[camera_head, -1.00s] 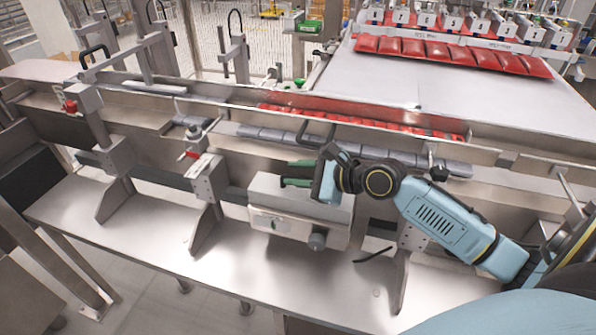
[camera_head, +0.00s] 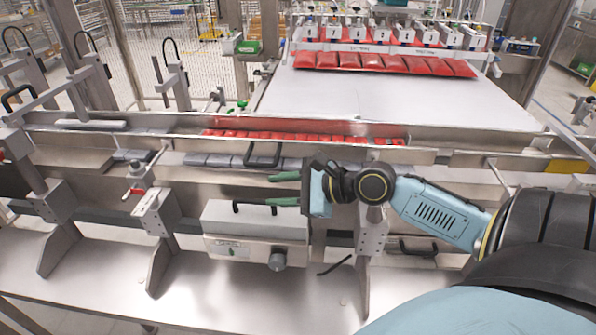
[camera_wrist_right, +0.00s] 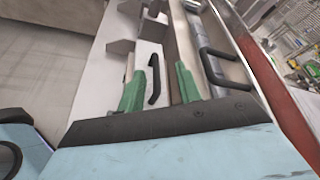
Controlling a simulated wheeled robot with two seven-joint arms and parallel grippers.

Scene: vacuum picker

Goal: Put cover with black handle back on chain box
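A light grey box (camera_head: 256,222) with a round knob on its front sits on the machine's near side. A black bar handle (camera_head: 237,207) shows on its top, partly hidden by a finger. I cannot tell whether this top is a separate cover. My right gripper (camera_head: 284,189) is at the box's right end, with its green fingers apart and pointing left. In the right wrist view a black handle (camera_wrist_right: 154,80) lies between and beyond the open fingers (camera_wrist_right: 160,88), and contact does not show. My left gripper is not in view.
Another black handle (camera_head: 418,247) shows at the right, below my arm. A third black handle (camera_head: 262,156) stands on the rail behind the gripper. Steel brackets (camera_head: 160,225) rise from the shelf (camera_head: 210,300). A thin dark strip (camera_head: 335,265) lies on the shelf, otherwise mostly clear in front.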

